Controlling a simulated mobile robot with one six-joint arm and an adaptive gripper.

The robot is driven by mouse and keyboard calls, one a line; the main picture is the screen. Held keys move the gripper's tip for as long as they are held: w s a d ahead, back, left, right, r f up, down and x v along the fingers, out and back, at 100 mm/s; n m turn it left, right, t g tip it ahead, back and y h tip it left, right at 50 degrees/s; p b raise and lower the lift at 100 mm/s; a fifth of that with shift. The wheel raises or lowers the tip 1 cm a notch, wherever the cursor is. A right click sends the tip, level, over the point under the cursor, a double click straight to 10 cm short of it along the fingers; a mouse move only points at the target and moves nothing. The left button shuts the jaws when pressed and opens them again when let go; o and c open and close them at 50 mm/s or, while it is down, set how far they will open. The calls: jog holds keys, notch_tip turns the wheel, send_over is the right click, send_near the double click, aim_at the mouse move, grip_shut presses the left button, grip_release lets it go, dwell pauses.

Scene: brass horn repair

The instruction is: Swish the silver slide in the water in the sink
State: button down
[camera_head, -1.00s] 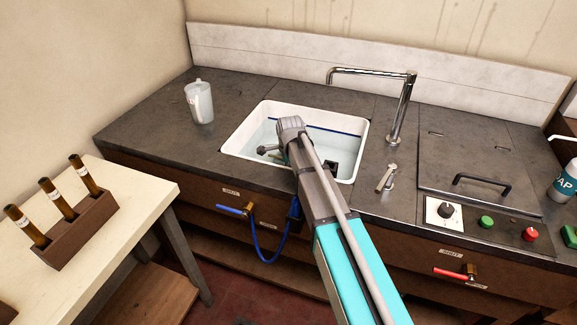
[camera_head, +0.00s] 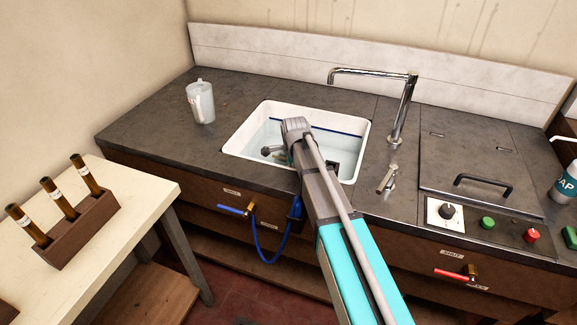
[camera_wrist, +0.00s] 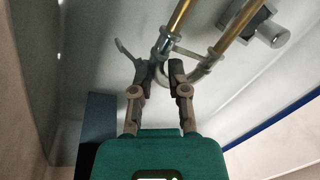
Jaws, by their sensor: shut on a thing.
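The slide (camera_wrist: 195,70) shows in the wrist view as a silver curved bow with a brace and two tubes that look brass-coloured, running up and out of frame. My gripper (camera_wrist: 159,76) is shut on it near the bow. The white sink (camera_head: 240,132) stands in the counter with water (camera_head: 325,142) in it and a blue line around its inner wall. My arm reaches down into the sink in the head view and hides most of the gripper and slide. I cannot tell how deep the slide is in the water.
A chrome faucet (camera_head: 402,110) stands right of the sink, with a small lever (camera_head: 387,178) before it. A clear jug (camera_head: 201,102) stands on the counter at left. A dark block (camera_wrist: 97,128) shows inside the sink beside my gripper.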

jog(key=shift+s+d, duration=0.2)
jog(key=shift+d, duration=0.4)
jog(key=shift+s+d, duration=0.1)
jog(key=shift+d, duration=0.1)
jog(key=shift+w+a, duration=0.2)
jog(key=shift+a, duration=0.15)
jog(key=shift+w+a, duration=0.15)
jog(key=shift+a, duration=0.35)
jog(key=shift+w+a, duration=0.15)
jog(key=shift+a, duration=0.35)
jog(key=shift+s+d, duration=0.1)
jog(key=shift+d, duration=0.1)
dwell(0.6)
jog(key=shift+s+d, duration=0.2)
jog(key=shift+d, duration=0.3)
jog(key=shift+s+d, duration=0.15)
jog(key=shift+d, duration=0.35)
jog(key=shift+d, duration=0.15)
jog(key=shift+w+a, duration=0.15)
jog(key=shift+a, duration=0.25)
